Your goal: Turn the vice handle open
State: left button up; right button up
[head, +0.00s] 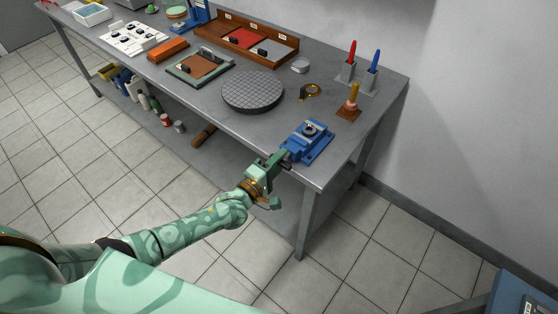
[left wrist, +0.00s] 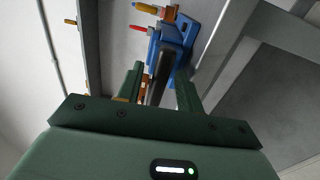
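The blue vice (head: 316,147) is at the front right corner of the grey workbench, with a dark round part on top. My left gripper (head: 281,156) is at the vice's front end, just off the bench edge. In the left wrist view the vice (left wrist: 183,33) is at the top, and its dark handle (left wrist: 160,75) runs down toward the gripper. The left gripper's two green fingers (left wrist: 160,86) stand apart, one on each side of the handle, with gaps visible. In the head view the fingers largely hide the handle. My right gripper is not in view.
Red (head: 350,56) and blue (head: 374,60) handled tools stand behind. Open floor lies in front of the bench.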

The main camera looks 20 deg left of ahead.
pick_arm(q)
jog(key=p+v, duration=0.1)
jog(key=v, duration=1.5)
jog(key=shift+s+p, duration=0.2)
jog(key=shift+p, duration=0.2)
jog(key=shift+r, duration=0.1)
